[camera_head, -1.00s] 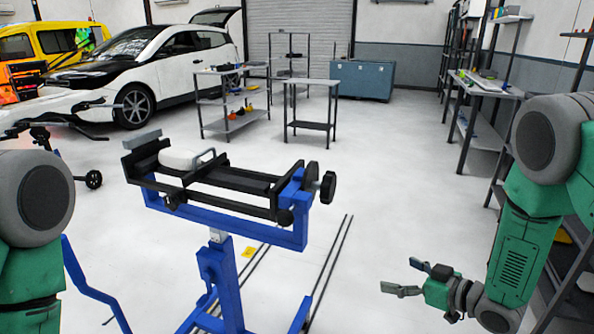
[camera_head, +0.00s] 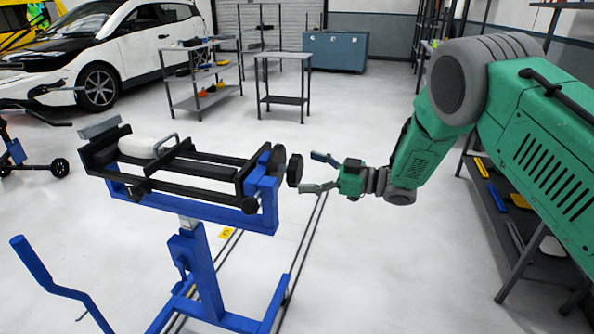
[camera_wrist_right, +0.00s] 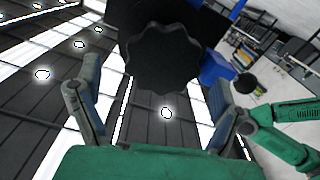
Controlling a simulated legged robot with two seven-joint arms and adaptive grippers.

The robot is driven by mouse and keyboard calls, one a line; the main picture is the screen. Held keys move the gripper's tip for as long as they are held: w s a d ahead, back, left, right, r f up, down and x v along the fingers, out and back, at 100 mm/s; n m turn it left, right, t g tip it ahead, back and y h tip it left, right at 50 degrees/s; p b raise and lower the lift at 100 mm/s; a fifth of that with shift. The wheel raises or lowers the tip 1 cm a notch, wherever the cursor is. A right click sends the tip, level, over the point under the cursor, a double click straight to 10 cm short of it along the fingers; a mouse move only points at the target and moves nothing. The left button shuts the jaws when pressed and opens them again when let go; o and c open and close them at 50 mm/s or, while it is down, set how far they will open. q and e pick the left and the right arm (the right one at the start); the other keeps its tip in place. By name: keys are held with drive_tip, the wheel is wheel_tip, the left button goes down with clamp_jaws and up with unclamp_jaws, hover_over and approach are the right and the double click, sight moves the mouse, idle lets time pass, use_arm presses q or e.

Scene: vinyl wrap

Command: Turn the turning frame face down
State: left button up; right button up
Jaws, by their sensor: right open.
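The turning frame (camera_head: 185,187) is a black rectangular frame on a blue stand (camera_head: 205,270), left of centre in the head view. A white rounded part (camera_head: 143,147) with a grey handle lies on its left end, facing up. A black knob (camera_head: 295,170) sticks out at its right end; the scalloped knob (camera_wrist_right: 163,60) fills the upper middle of the right wrist view. My right gripper (camera_head: 318,172) is open and level with the knob, its two fingers spread just right of it. In the wrist view the knob lies ahead between the fingers. My left gripper is out of view.
A blue bent lever (camera_head: 58,280) stands at the lower left. A shelf (camera_head: 500,210) with small items is at the right, below my right arm. Small grey tables (camera_head: 283,58) and a white car (camera_head: 110,50) are behind. The floor around the stand is mostly clear.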

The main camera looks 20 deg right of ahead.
sight(300, 171)
drive_tip(key=shift+x, duration=0.75)
drive_tip(key=shift+w+a, duration=0.3)
drive_tip(key=shift+a+r, duration=0.1)
drive_tip(key=shift+a, duration=0.65)
drive_tip(key=shift+c, duration=1.2)
drive_tip(key=shift+w+d, duration=0.1)
drive_tip(key=shift+d, duration=0.15)
drive_tip(key=c, duration=1.4)
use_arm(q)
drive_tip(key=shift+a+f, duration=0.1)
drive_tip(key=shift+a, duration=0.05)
use_arm(e)
drive_tip(key=shift+d+f, duration=0.1)
drive_tip(key=shift+f, duration=0.1)
